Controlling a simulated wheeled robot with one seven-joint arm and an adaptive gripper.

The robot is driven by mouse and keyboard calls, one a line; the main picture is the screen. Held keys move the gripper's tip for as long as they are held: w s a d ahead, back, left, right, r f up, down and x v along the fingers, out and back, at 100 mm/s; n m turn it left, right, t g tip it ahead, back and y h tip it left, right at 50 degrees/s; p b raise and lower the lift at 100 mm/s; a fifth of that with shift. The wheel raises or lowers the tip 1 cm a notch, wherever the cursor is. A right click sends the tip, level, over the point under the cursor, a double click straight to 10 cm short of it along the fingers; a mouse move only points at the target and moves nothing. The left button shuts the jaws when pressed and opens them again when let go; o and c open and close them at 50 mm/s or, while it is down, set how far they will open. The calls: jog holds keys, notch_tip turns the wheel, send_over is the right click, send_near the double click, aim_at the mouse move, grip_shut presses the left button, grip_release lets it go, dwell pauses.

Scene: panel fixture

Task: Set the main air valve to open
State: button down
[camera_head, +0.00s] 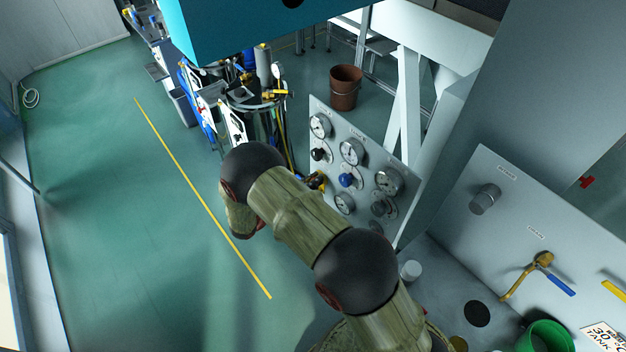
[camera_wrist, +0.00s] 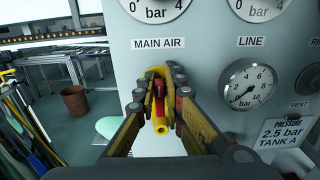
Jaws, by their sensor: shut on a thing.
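The main air valve (camera_wrist: 159,97) sits on the grey panel just below the "MAIN AIR" label (camera_wrist: 158,43) in the wrist view. Its visible part is red and yellow, with a yellow end pointing down toward the camera. My gripper (camera_wrist: 160,88) is shut on it, with one finger on each side. The fingers hide the valve's base and much of its sides, so its exact angle is hard to tell. In the head view my gripper (camera_head: 316,182) is at the panel's left edge, partly hidden by my arm.
The panel (camera_head: 400,165) carries several gauges, a blue knob (camera_head: 347,180) and a "LINE" label (camera_wrist: 251,41). A sign (camera_wrist: 284,131) reads "PRESSURE 2.5 bar TANK A". A brown bucket (camera_head: 346,87) stands behind. A second panel with a blue-handled drain valve (camera_head: 556,283) is at right.

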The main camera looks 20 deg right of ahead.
jog(key=shift+m+b, duration=0.3)
jog(key=shift+m, duration=0.1)
jog(key=m+b, duration=0.2)
jog(key=m, duration=0.1)
jog(key=shift+s+f+m+b, duration=0.15)
jog(key=shift+m+b, duration=0.15)
jog(key=shift+b, duration=0.1)
jog(key=m+b, duration=0.2)
jog(key=m, duration=0.1)
jog(key=m+b, duration=0.3)
jog(key=s+f+m+b, duration=0.1)
jog(key=m+b, duration=0.2)
jog(key=shift+d, duration=0.25)
jog(key=m+b, duration=0.4)
jog(key=shift+f+m, duration=0.1)
jog(key=shift+m, duration=0.2)
jog(key=c, duration=2.2)
grip_release()
jog(key=shift+o, duration=1.4)
jog(key=shift+s+f, duration=0.1)
